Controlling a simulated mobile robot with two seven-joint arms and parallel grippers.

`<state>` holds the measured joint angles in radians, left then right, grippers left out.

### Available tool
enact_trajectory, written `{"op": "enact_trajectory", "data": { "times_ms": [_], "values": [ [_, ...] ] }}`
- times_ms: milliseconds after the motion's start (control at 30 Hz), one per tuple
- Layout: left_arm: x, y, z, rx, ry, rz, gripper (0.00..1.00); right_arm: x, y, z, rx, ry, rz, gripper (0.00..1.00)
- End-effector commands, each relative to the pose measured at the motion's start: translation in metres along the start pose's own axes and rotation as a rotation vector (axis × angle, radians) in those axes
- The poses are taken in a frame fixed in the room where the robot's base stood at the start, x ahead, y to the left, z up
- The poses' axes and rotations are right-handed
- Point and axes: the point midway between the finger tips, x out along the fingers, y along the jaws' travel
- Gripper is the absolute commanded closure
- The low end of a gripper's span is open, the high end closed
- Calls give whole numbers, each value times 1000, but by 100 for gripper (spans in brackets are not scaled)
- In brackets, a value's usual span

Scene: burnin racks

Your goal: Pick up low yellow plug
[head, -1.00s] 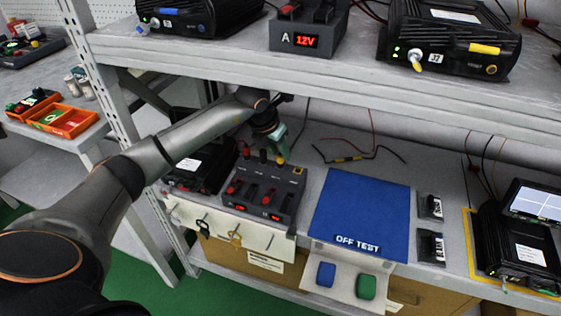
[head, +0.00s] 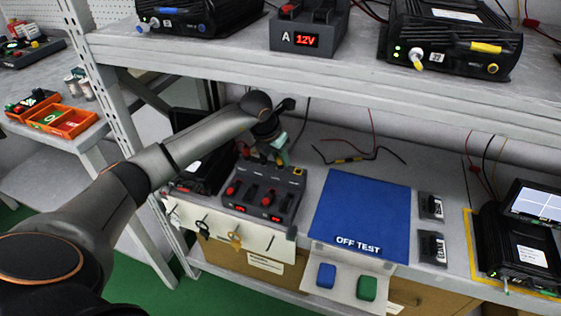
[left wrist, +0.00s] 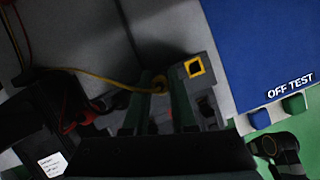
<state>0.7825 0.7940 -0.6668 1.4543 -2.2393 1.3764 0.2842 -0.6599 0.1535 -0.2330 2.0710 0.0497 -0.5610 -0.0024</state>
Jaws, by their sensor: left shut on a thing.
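The low yellow plug (left wrist: 160,83) shows in the left wrist view between my left gripper's fingers (left wrist: 157,105), with a yellow cable running off to the left. The gripper is shut on it. In the head view my left gripper (head: 271,146) is at the back edge of the dark lower power unit (head: 262,192), under the upper shelf. The fingers and arm partly hide the plug there, and I cannot tell whether it is still seated in its socket. My right gripper is in neither view.
The upper shelf edge (head: 330,85) runs close above my left arm. A blue OFF TEST mat (head: 362,212) lies right of the power unit. A black device (head: 200,165) stands left of it. Loose wires (head: 355,158) lie behind the mat.

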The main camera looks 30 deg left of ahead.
Motion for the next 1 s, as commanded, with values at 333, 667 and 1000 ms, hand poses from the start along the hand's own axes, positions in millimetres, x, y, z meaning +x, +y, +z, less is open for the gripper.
{"op": "enact_trajectory", "data": {
  "times_ms": [333, 667, 1000],
  "values": [
    [-12, 0, 6, 0, -3, 1, 100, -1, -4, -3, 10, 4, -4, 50],
    [-42, 2, -10, 3, 2, 3, 100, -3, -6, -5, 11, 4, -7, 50],
    [-66, 2, -71, 3, 4, 5, 100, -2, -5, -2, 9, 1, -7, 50]
  ]
}}
